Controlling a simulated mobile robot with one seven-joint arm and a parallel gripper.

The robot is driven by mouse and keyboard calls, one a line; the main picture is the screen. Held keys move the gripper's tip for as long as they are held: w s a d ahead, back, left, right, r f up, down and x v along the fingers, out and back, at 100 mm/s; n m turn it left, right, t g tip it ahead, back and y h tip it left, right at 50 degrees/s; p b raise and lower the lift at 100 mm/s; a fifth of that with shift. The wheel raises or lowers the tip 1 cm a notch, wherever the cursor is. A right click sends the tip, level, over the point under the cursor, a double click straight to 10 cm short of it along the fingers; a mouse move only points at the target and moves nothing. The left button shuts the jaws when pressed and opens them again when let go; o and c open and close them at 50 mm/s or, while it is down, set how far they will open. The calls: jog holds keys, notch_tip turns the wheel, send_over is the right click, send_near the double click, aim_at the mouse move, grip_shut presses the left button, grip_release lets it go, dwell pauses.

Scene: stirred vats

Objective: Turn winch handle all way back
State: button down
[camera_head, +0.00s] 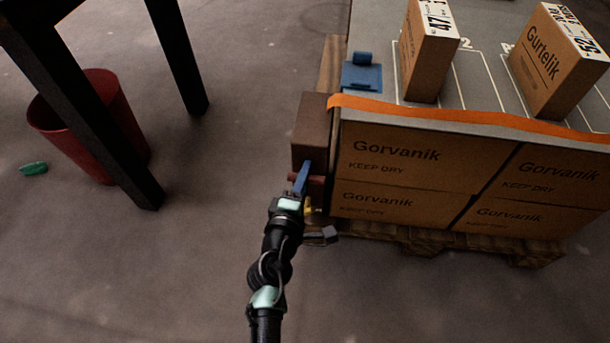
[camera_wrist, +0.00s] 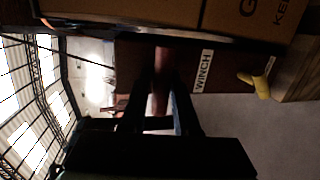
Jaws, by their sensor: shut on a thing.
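The winch is a dark brown box (camera_head: 311,130) on the left end of the pallet load in the head view. In the wrist view, a white label reading WINCH (camera_wrist: 202,72) sits on its brown face. A reddish-brown bar, which looks like the winch handle (camera_wrist: 161,80), stands out from that face. My gripper (camera_wrist: 162,92) is shut on this bar, with one finger on each side. In the head view my gripper (camera_head: 304,174) reaches the lower part of the winch, and its blue finger shows; the grip itself is mostly hidden there.
A small yellow part (camera_wrist: 258,85) sits beside the winch. Gorvanik cartons (camera_head: 400,158) with an orange strap (camera_head: 450,114) stand on a wooden pallet (camera_head: 430,238) to the right. A black-legged table (camera_head: 85,105) and a red bin (camera_head: 120,125) stand left. Floor between is clear.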

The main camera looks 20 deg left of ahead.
jog(key=c, duration=0.7)
grip_release()
jog(key=shift+o, duration=0.2)
jog(key=p+v, duration=0.2)
jog(key=v, duration=1.1)
jog(key=shift+w+r, duration=0.1)
